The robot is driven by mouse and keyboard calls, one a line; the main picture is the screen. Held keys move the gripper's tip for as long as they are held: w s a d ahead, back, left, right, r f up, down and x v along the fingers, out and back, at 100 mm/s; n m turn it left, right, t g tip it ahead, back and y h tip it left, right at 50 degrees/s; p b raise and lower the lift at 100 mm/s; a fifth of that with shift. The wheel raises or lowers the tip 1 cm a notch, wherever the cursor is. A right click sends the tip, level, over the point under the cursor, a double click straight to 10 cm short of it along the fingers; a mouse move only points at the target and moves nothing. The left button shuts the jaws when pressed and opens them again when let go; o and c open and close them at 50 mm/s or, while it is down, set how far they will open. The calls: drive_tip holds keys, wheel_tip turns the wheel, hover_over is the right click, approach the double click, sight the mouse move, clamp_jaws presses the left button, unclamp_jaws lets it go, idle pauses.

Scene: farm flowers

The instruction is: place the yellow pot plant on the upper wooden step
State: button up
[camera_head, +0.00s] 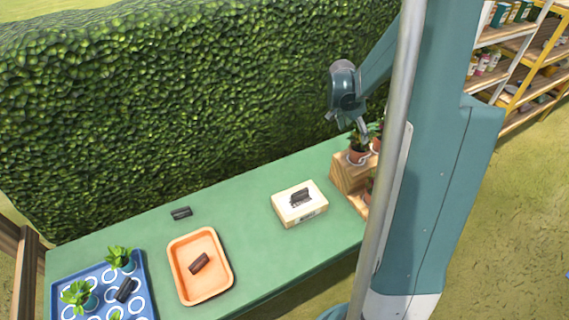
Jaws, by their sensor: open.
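A wooden step stand (347,177) stands at the right end of the green table, partly hidden behind my own column. A leafy plant in a terracotta-coloured pot (358,157) sits on its upper step. Another plant (376,128) shows just right of it, mostly hidden. A further pot (369,184) shows in part by the lower step. No yellow flower or pot can be made out on these plants. My gripper (362,133) is open, pointing down at the leaves of the potted plant on the upper step. Whether it touches them cannot be told.
The green table (258,255) has free room around a cream box (312,211) and an orange tray (215,289), each with a dark block on it. Another dark block (181,213) lies near the hedge (180,110).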

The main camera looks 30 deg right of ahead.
drive_tip(key=s+a+r+n+t, duration=0.1)
drive_tip(key=a+r+n, duration=0.2)
drive_tip(key=a+r, duration=0.35)
drive_tip(key=s+a+r+n+t+y, duration=0.1)
drive_tip(key=a+r+n, duration=0.15)
drive_tip(key=a, duration=0.65)
drive_tip(key=s+a+r+n+t, duration=0.25)
drive_tip(key=a+r, duration=0.25)
drive_tip(key=a, duration=0.3)
drive_tip(key=s+a+r+n+t+y, duration=0.1)
drive_tip(key=s+a+n, duration=0.4)
drive_tip(key=a, duration=0.5)
drive_tip(key=s+a+r+n+t+y, duration=0.1)
drive_tip(key=s+a+n, duration=0.3)
drive_tip(key=s+a, duration=0.4)
drive_tip(key=a+r+y, duration=0.1)
drive_tip(key=a, duration=0.2)
drive_tip(key=shift+s+r+n, duration=0.2)
drive_tip(key=shift+r+n, duration=0.1)
drive_tip(key=shift+n, duration=0.1)
drive_tip(key=shift+t, duration=0.25)
wheel_tip(320, 180, down, 11)
drive_tip(key=b, duration=1.1)
